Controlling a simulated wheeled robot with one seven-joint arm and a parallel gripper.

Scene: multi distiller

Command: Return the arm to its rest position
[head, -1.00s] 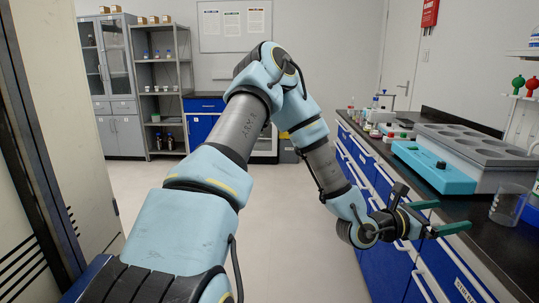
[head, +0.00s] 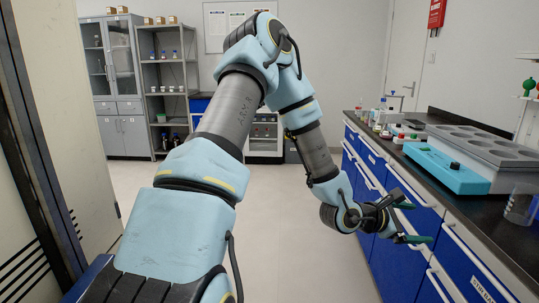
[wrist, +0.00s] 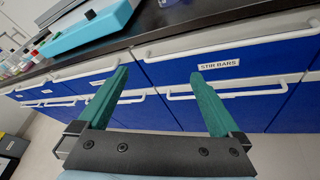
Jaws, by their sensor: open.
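My gripper (head: 422,222) is at the right in the head view, in front of the blue drawer fronts and below the counter's edge. Its two green fingers stand apart with nothing between them. In the wrist view my gripper (wrist: 162,95) faces the drawers, one of which is labelled "STIR BARS" (wrist: 220,66). My arm rises from the lower left, bends at the elbow near the top middle and comes down to the gripper on the right.
The dark counter (head: 480,209) holds a teal-fronted device with round wells (head: 445,167) and a glass beaker (head: 520,205). Drawer handles stick out near my gripper. Shelves (head: 165,85) and a cabinet (head: 112,85) stand at the back. The middle floor (head: 290,230) is clear.

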